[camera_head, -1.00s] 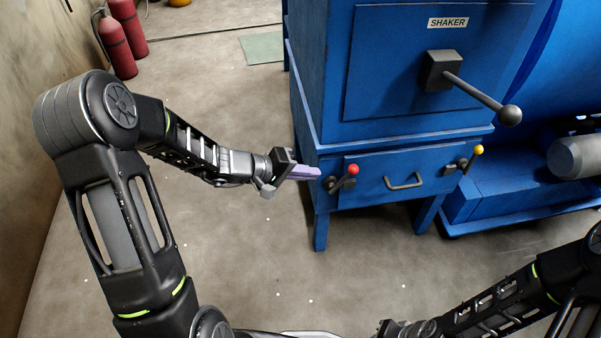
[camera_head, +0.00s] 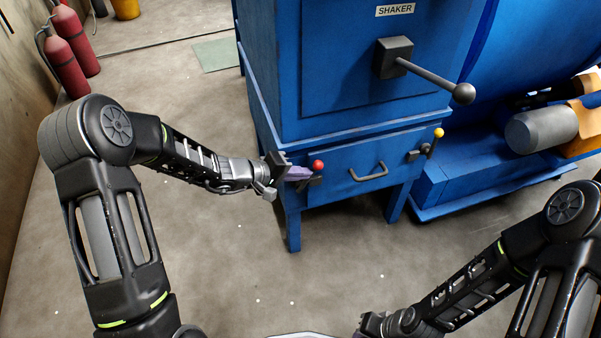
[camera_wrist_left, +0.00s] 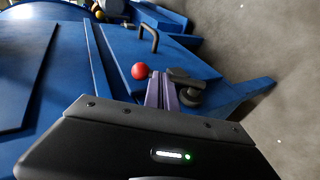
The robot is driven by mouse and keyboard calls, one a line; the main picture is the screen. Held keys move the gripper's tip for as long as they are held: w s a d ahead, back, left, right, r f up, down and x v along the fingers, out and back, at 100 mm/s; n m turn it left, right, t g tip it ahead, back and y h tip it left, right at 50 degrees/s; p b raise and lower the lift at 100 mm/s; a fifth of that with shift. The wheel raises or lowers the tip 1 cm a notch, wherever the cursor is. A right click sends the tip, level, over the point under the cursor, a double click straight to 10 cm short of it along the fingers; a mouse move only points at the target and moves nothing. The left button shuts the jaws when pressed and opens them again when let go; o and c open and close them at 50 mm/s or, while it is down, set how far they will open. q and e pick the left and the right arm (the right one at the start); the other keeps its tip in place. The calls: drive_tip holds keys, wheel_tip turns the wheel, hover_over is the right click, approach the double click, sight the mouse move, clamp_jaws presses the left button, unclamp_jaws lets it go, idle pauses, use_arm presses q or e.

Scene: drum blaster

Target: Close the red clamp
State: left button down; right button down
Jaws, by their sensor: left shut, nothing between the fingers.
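The red clamp (camera_head: 317,165) is a lever with a red ball knob at the left end of the blue drawer front (camera_head: 345,172). In the left wrist view its red knob (camera_wrist_left: 140,71) lies just left of my fingertips and its dark base is at their right. My left gripper (camera_head: 301,173) is shut and empty, its purple fingers at the clamp; I cannot tell whether they touch it. The fingers also show in the left wrist view (camera_wrist_left: 161,92). My right arm is at the lower right of the head view; its fingers cannot be made out.
A yellow-knobbed clamp (camera_head: 438,133) is at the drawer's right end, with a handle (camera_head: 369,172) between. Above is the blue shaker cabinet (camera_head: 340,100) with a long black lever (camera_head: 430,80). Red fire extinguishers (camera_head: 66,62) stand at the left wall. The floor in front is clear.

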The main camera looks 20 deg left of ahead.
use_arm(q)
drive_tip(key=shift+w+d+f+m+g+y+p, duration=0.1)
drive_tip(key=shift+w+d+f+g+y+p, duration=0.35)
drive_tip(key=shift+d+y+p, duration=0.25)
drive_tip(key=shift+w+d+f+m+g+y+p, duration=0.1)
drive_tip(key=shift+w+d+f+g+y+p, duration=0.4)
drive_tip(key=shift+d, duration=0.3)
drive_tip(key=shift+w+d+f+m+g+y+p, duration=0.1)
drive_tip(key=shift+w+d+f+g+y+p, duration=0.25)
drive_tip(key=shift+w+d+y+p, duration=0.3)
drive_tip(key=shift+s+d, duration=0.15)
drive_tip(key=shift+r, duration=0.2)
